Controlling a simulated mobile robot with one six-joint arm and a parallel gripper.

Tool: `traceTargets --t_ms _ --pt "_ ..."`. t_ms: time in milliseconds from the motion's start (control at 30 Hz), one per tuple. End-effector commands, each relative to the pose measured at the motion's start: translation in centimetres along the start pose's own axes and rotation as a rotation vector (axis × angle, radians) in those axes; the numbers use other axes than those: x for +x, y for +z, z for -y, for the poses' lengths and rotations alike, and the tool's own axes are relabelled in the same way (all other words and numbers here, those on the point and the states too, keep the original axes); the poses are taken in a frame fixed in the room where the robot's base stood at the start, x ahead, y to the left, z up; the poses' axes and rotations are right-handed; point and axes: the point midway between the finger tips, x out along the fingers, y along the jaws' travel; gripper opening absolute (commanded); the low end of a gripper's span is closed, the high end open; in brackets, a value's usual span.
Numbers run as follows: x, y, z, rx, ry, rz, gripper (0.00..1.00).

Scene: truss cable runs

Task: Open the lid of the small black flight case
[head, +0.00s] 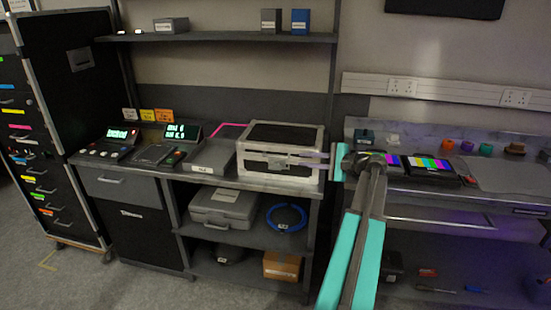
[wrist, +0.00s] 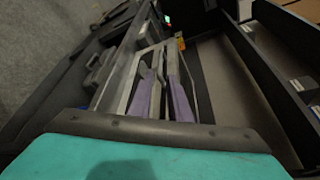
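The small black flight case (head: 283,134) has a black top panel, silver edges and a latch on its front. It stands on the worktop in the head view with its lid down. My gripper (head: 294,159) reaches in from the right, its fingers level with the front face, just right of the latch. In the wrist view, the two purple-grey fingers of my gripper (wrist: 163,68) are apart, with silver edging around them. I cannot tell whether they touch the case. The wrist view shows no clear lid seam.
Left of the case on the worktop are a grey flat box (head: 212,156), a pink cable (head: 232,125) and consoles with green displays (head: 180,132). A shelf (head: 220,37) runs above. A grey case (head: 223,207) lies below.

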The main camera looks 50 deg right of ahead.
Motion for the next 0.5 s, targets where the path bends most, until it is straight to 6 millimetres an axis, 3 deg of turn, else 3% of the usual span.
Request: traceTargets --t_ms 267,500 --pt "1.8 0.0 0.1 0.0 0.001 0.001 0.17" --pt "5.1 0.1 0.1 0.001 0.002 0.002 0.17"
